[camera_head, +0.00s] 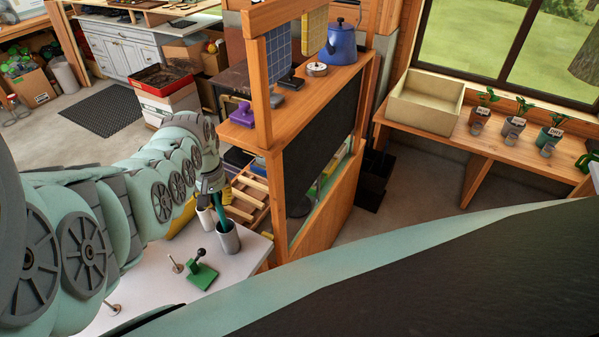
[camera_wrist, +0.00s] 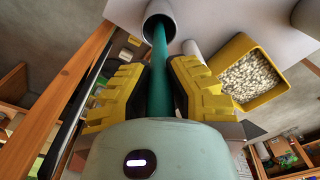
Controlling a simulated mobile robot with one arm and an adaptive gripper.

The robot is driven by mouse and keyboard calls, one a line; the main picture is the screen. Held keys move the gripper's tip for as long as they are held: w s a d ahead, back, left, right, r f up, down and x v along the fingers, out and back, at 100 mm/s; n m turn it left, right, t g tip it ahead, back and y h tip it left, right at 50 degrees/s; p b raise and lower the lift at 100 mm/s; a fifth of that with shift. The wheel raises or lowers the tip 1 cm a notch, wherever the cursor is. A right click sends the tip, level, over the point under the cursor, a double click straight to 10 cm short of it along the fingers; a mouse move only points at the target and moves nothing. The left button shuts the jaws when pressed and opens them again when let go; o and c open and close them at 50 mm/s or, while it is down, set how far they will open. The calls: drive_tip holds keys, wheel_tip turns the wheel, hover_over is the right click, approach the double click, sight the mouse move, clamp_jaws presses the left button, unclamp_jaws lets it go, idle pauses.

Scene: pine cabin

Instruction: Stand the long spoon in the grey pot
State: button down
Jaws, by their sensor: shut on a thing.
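The long spoon, a teal rod in these views, shows in the wrist view (camera_wrist: 159,85) between the yellow fingers of my gripper (camera_wrist: 157,72), which is shut on it. Its far end goes into the mouth of the grey pot (camera_wrist: 170,9). In the head view the spoon (camera_head: 221,213) runs down from my gripper (camera_head: 214,188) into the grey pot (camera_head: 229,243), slightly tilted. The pot stands on a white table top (camera_head: 150,285). The spoon's lower end is hidden inside the pot, so I cannot tell whether it touches the bottom.
A white cup (camera_head: 205,219) stands close beside the pot. A green stand with a black knob (camera_head: 203,275) and small pegs (camera_head: 175,264) are nearer. A yellow bin of pale pellets (camera_wrist: 279,92) is nearby. A wooden shelf unit (camera_head: 312,226) rises just right of the table.

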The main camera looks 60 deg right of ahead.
drive_tip(key=c, duration=1)
unclamp_jaws()
drive_tip(key=shift+r, duration=0.1)
drive_tip(key=shift+a+r+p, duration=0.15)
drive_tip(key=shift+r+p, duration=2.35)
drive_tip(key=shift+r, duration=0.45)
drive_tip(key=shift+s, duration=0.1)
drive_tip(key=shift+f, duration=0.1)
